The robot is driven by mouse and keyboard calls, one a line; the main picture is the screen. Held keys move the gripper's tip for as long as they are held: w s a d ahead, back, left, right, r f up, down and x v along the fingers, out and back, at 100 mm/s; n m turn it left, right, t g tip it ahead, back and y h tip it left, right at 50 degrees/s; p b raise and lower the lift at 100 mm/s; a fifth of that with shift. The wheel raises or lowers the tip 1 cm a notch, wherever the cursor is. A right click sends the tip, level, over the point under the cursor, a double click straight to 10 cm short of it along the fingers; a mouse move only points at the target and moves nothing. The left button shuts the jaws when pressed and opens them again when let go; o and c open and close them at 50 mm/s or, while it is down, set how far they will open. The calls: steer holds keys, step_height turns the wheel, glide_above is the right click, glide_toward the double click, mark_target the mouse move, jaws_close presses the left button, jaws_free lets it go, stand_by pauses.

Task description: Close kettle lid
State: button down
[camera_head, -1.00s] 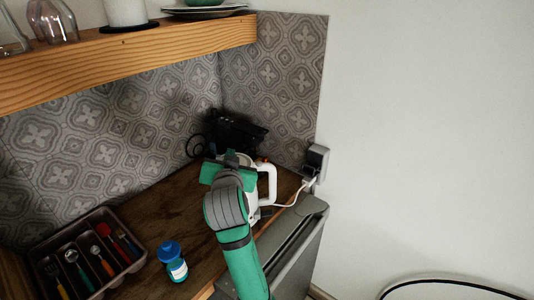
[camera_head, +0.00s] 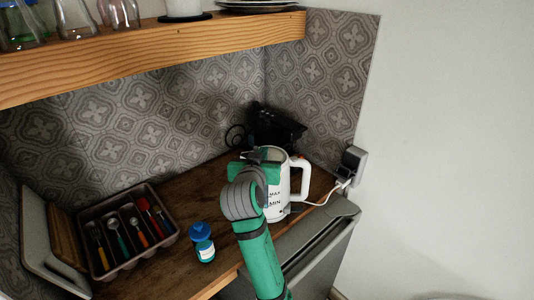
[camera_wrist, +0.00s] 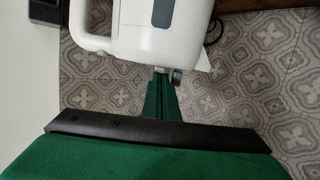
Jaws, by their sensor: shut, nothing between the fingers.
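The white kettle (camera_head: 281,205) stands upright on the wooden counter near the back corner, its handle (camera_head: 304,180) to the right. Its rim looks dark inside, but my gripper covers part of the top and I cannot clearly tell the lid's position. In the wrist view the kettle (camera_wrist: 165,42) appears upside down at the top. My gripper (camera_wrist: 161,76) is shut and empty, its tips at the kettle's top edge beside a small dark round part (camera_wrist: 177,76). I cannot tell whether they touch. In the head view my gripper (camera_head: 255,168) is at the kettle's left front.
A black appliance (camera_head: 274,125) stands behind the kettle. A blue-capped bottle (camera_head: 202,243) and a cutlery tray (camera_head: 84,222) are on the left. A wooden shelf (camera_head: 150,58) hangs above. A power cord (camera_head: 325,198) runs to the wall socket (camera_head: 353,162).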

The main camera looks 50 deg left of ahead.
stand_by(0.3)
step_height(320, 180, up, 4)
steer(key=shift+w+r, duration=0.1)
steer(key=shift+r, duration=0.15)
steer(key=v, duration=1)
steer(key=shift+f, duration=0.25)
